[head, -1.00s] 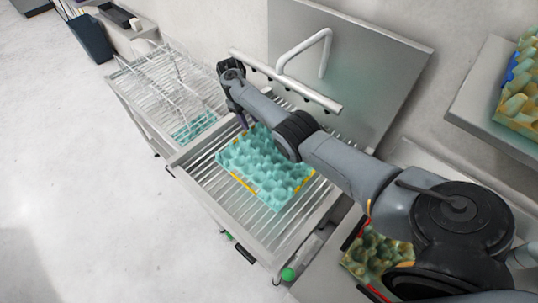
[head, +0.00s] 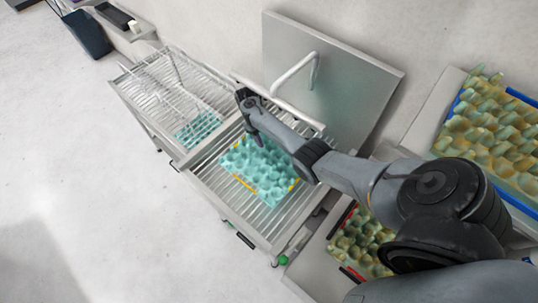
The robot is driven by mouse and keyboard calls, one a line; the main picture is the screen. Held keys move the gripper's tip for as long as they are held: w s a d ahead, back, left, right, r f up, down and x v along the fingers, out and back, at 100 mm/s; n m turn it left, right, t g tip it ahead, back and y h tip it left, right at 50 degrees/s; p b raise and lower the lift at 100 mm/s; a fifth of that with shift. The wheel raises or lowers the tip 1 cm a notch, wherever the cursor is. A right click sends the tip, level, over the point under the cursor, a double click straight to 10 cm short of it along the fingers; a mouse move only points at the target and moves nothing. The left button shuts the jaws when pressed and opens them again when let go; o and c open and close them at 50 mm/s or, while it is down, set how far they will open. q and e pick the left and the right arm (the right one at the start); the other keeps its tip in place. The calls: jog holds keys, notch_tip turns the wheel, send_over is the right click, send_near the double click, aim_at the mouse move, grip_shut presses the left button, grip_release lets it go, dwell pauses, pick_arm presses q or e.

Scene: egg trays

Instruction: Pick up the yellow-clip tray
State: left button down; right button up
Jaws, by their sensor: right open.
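The yellow-clip tray (head: 262,172) is a teal egg tray with yellow clips on its edges. It lies on the slatted rack in the middle of the head view. My right arm reaches in from the lower right across the rack. My right gripper (head: 255,132) is open, pointing down at the tray's far-left edge; whether it touches the tray I cannot tell. Part of the tray's far right side is hidden behind my arm. My left gripper is not in view.
A slatted metal rack (head: 215,195) bears the tray. A wire basket (head: 165,85) stands left of it, with another teal piece (head: 197,130) below. A raised grey lid (head: 355,80) stands behind. A red-clip tray (head: 350,240) and a blue-clip tray (head: 480,125) lie at right.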

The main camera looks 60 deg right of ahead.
aim_at(269, 158)
jog(key=shift+s+a+p, duration=0.25)
jog(key=shift+s+p, duration=0.6)
jog(key=shift+s, duration=0.3)
jog(key=shift+b+x, duration=1.55)
jog(key=shift+x, duration=1.1)
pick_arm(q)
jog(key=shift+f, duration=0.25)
pick_arm(e)
jog(key=shift+r, duration=0.1)
grip_shut()
